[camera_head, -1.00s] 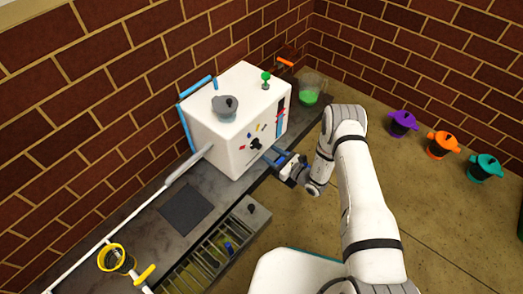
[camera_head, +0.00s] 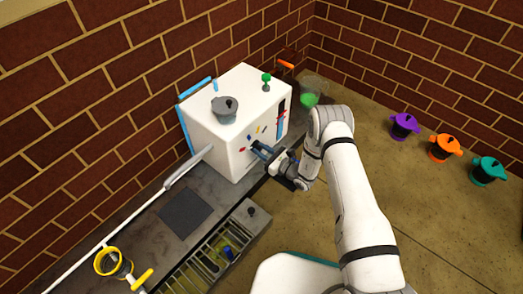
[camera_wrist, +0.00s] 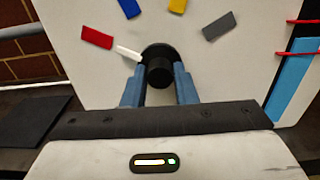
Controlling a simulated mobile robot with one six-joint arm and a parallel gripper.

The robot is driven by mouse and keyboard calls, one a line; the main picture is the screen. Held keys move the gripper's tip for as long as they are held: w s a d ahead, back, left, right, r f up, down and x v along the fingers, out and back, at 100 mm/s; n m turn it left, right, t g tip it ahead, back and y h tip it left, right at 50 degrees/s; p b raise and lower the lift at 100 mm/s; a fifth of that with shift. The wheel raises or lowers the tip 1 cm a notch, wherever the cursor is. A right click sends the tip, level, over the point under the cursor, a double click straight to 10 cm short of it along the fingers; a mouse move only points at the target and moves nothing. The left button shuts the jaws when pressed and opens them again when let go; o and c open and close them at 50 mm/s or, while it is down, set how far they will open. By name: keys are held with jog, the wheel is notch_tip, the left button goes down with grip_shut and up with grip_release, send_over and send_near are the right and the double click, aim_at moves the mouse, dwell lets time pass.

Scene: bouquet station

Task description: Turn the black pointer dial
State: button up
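The black pointer dial (camera_wrist: 159,72) is on the front of the white box (camera_head: 222,145). Its white pointer (camera_wrist: 128,53) points left and slightly up, just right of the red mark (camera_wrist: 97,38). My gripper (camera_wrist: 160,82) is at the dial, with one blue finger on each side of the round knob. The fingers are apart and I see no clear grip on the knob; contact is hard to tell. In the head view my gripper (camera_head: 262,150) covers most of the dial.
Blue (camera_wrist: 130,8), yellow (camera_wrist: 177,5) and grey (camera_wrist: 218,26) marks arc above the dial. A blue strip with red bars (camera_wrist: 293,75) is to the right. A grey pot (camera_head: 224,108) sits on the box. A slotted tray (camera_head: 215,255) lies in front on the counter.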

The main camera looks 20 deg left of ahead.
jog(key=shift+c, duration=1.4)
jog(key=shift+a, duration=0.2)
jog(key=shift+c, duration=0.7)
jog(key=shift+w+d, duration=0.1)
jog(key=shift+d, duration=0.05)
jog(key=shift+m, duration=0.4)
jog(key=m, duration=0.3)
jog(key=shift+m+b, duration=0.3)
jog(key=shift+w+r+m, duration=0.1)
jog(key=shift+m, duration=1.6)
